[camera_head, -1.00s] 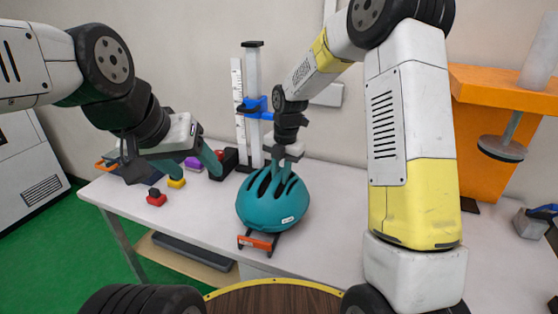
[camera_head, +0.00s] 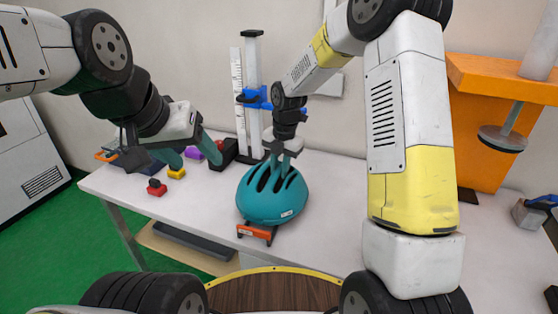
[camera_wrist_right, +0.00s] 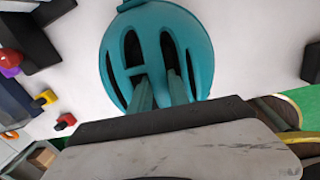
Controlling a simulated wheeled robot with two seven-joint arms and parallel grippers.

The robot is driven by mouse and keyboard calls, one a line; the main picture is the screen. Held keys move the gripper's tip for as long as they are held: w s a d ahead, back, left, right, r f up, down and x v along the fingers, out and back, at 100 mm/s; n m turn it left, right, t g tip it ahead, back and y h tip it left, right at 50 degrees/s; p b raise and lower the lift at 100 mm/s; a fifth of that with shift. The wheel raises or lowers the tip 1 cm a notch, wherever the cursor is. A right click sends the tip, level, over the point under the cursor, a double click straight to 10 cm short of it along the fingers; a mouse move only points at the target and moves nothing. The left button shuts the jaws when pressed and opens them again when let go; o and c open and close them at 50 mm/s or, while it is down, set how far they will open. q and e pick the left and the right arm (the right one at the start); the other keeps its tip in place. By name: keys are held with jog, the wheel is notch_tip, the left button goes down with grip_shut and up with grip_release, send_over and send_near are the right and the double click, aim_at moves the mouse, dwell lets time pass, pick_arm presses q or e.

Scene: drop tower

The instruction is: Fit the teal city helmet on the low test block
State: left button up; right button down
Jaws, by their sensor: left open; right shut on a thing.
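The teal helmet (camera_head: 271,196) is near the front edge of the table in the head view. My right gripper (camera_head: 281,164) is shut on it from above, with its fingers in the top vents; the helmet also shows in the right wrist view (camera_wrist_right: 190,30). An orange and dark low piece (camera_head: 257,232), perhaps the low test block's base, shows under the helmet's front rim. The helmet hides the rest, so I cannot tell whether it touches. My left gripper (camera_head: 196,160) is open and empty, left of the helmet.
A post with a ruler and blue clamp (camera_head: 255,98) stands behind the helmet. A red block (camera_head: 157,189) and a yellow block (camera_head: 176,173) lie at the left. An orange stand (camera_head: 490,150) is at the right. The white table (camera_head: 335,195) is clear right of the helmet.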

jog(key=shift+s+f, duration=0.15)
jog(key=shift+f, duration=0.05)
jog(key=c, duration=1.2)
grip_release()
jog(key=shift+a, duration=0.1)
jog(key=c, duration=0.3)
jog(key=shift+r, duration=0.1)
jog(key=shift+r, duration=1.1)
jog(key=shift+r, duration=0.15)
jog(key=shift+r, duration=2.4)
